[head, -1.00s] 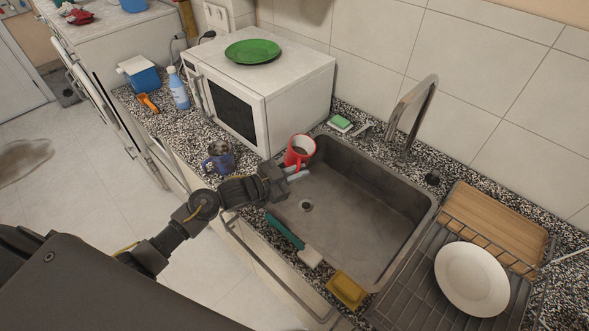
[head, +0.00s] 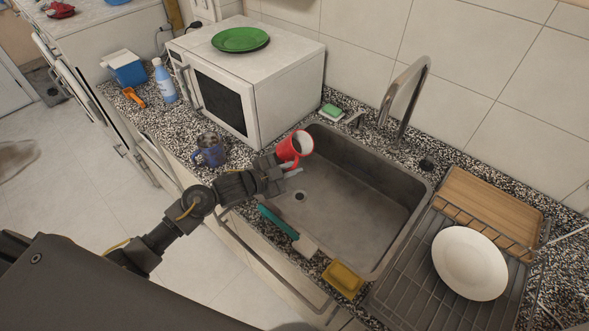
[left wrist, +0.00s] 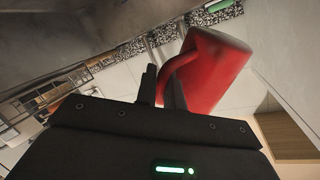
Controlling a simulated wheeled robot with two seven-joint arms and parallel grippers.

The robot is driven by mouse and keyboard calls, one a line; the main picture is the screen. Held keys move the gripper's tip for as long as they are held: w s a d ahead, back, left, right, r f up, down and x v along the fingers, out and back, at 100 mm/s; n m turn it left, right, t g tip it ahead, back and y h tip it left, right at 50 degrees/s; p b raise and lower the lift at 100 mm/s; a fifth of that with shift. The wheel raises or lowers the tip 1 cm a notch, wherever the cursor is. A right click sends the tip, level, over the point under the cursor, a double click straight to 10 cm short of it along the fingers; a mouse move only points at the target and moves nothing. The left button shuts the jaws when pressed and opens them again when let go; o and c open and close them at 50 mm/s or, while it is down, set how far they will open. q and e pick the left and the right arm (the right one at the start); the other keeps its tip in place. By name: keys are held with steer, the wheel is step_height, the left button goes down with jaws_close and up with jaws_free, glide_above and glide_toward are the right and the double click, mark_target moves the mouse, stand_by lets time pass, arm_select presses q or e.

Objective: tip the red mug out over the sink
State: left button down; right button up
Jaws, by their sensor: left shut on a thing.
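The red mug (head: 288,149) is held above the left end of the grey sink (head: 345,215), near the microwave. It is tilted, its pale mouth facing right over the basin. My left gripper (head: 291,171) is shut on the mug's handle. In the left wrist view, the red mug (left wrist: 217,70) leans beside the fingers of my left gripper (left wrist: 162,88), with its handle between them. I cannot see any liquid falling. My right gripper is not in view.
A white microwave (head: 285,90) stands close behind the mug. A blue mug (head: 209,152) is on the counter to the left. A green-handled brush (head: 279,222) and yellow sponge (head: 342,279) lie along the sink's front edge. The faucet (head: 405,95) rises behind the basin, which looks empty.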

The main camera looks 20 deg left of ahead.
arm_select(q)
steer(key=shift+w+a+f+m+y+b, duration=0.1)
steer(key=shift+a+f+m+y+b, duration=0.1)
steer(key=shift+f+m+y+b, duration=0.35)
steer(key=shift+a+f+m+y+b, duration=0.25)
steer(key=shift+f+m+b, duration=0.3)
steer(key=shift+b, duration=0.35)
steer(key=shift+w+a+m+t+y+b, duration=0.1)
steer(key=shift+a+m+t+y+b, duration=0.1)
steer(key=shift+m+y+b, duration=1.25)
steer(key=shift+w+a+m+t+y+b, duration=0.15)
steer(key=shift+m+y+b, duration=0.7)
steer(key=shift+m+b, duration=1.15)
steer(key=shift+s+r+n+b, duration=0.1)
steer(key=shift+n+b, duration=0.35)
